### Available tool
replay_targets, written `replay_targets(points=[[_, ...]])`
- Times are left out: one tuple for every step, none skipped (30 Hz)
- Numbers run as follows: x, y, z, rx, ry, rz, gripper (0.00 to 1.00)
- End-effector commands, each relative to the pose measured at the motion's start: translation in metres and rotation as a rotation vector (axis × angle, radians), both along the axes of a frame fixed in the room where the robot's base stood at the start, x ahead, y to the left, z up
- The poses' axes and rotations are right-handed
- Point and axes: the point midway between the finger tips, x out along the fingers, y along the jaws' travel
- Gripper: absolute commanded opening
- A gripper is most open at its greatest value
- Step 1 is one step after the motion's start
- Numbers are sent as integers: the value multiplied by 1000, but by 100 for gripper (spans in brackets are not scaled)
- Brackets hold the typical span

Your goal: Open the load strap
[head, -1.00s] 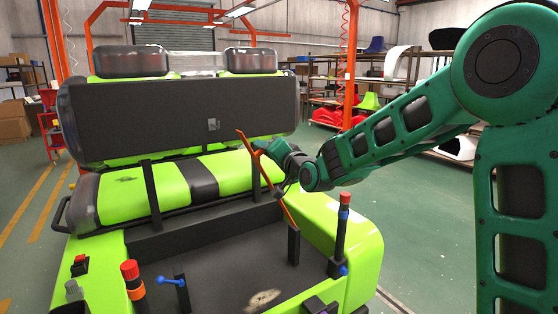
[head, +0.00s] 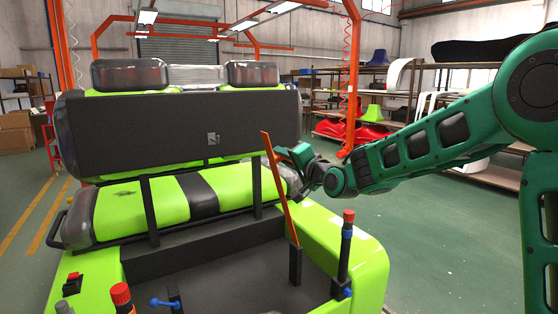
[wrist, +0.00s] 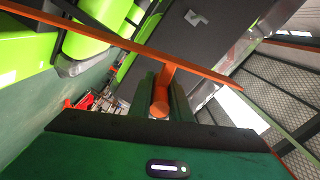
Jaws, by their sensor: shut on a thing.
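The load strap (head: 281,196) is a long, thin orange bar at the right side of the green and black cart. It rises from a black post (head: 295,266) at the cart bed's right side and leans slightly left at its top. It also crosses the wrist view (wrist: 95,37) diagonally, with an orange handle (wrist: 160,98) sticking out from it. My gripper (head: 284,153) is at the strap's upper part, on its right side. In the wrist view its fingers (wrist: 163,88) are shut on the handle.
A black post with a red top (head: 346,240) stands at the cart's right edge. Open green floor (head: 440,235) lies to the right, with shelves behind.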

Motion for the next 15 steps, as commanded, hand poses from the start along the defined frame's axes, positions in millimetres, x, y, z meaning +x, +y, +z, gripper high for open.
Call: replay_targets(points=[[0,-3,-3,-4,5,-5,0],[0,-3,-3,-4,5,-5,24],[0,-2,-3,-4,5,-5,34],[0,-2,-3,-4,5,-3,36],[0,-1,-3,-4,5,-3,36],[0,-1,-3,-4,5,-2,36],[0,0,-3,-4,5,-2,36],[0,0,-3,-3,4,-1,36],[0,0,-3,-4,4,-1,36],[0,1,-2,-3,3,0,36],[0,1,-2,-3,3,0,36],[-1,1,-2,-3,3,0,36],[-1,0,-2,-3,3,0,36],[-2,0,-2,-3,3,0,36],[-5,-2,-2,-2,2,0,36]])
